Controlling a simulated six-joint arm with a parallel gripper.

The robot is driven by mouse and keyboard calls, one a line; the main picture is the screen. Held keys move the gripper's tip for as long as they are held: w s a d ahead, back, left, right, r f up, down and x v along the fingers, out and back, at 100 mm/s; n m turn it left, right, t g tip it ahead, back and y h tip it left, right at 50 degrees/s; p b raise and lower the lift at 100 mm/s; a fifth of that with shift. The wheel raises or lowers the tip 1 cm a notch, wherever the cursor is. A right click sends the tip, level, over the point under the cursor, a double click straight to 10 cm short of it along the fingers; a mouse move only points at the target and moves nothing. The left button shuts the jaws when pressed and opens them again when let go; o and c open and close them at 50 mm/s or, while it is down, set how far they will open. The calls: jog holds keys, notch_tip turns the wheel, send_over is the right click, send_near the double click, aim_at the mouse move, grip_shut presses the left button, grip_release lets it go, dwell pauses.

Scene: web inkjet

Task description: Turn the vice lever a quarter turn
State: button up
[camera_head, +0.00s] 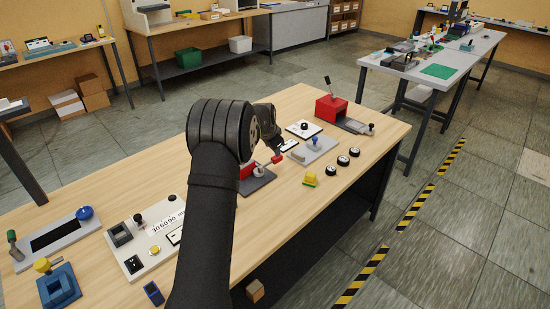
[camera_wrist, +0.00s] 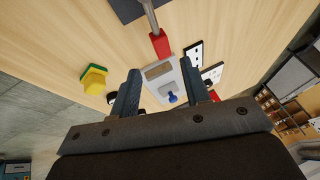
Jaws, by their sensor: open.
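The vice (camera_head: 260,181), with a dark base and a red body, sits on the wooden bench and is partly hidden behind my arm. Its lever is a metal rod with a red grip (camera_head: 277,160), pointing toward the right. In the wrist view the red grip (camera_wrist: 160,46) is at the end of the grey rod (camera_wrist: 149,16), and part of the dark base shows at the top edge. My gripper (camera_wrist: 160,68) is open and empty. The grip appears just beyond the fingertips, between their lines, and apart from both. In the head view my gripper (camera_head: 281,146) is beside the lever's grip, partly hidden by my wrist.
A grey plate with a blue knob (camera_head: 315,149) lies close to the right of the grip. A yellow-green block (camera_head: 311,180) and several black round pieces (camera_head: 343,161) lie near the front edge. A red box with a lever (camera_head: 331,108) stands behind. A control panel (camera_head: 145,237) lies left.

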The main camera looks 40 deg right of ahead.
aim_at(275, 158)
jog(key=x, duration=0.8)
jog(key=shift+w+d+f, duration=0.1)
jog(key=shift+f, duration=0.2)
grip_shut()
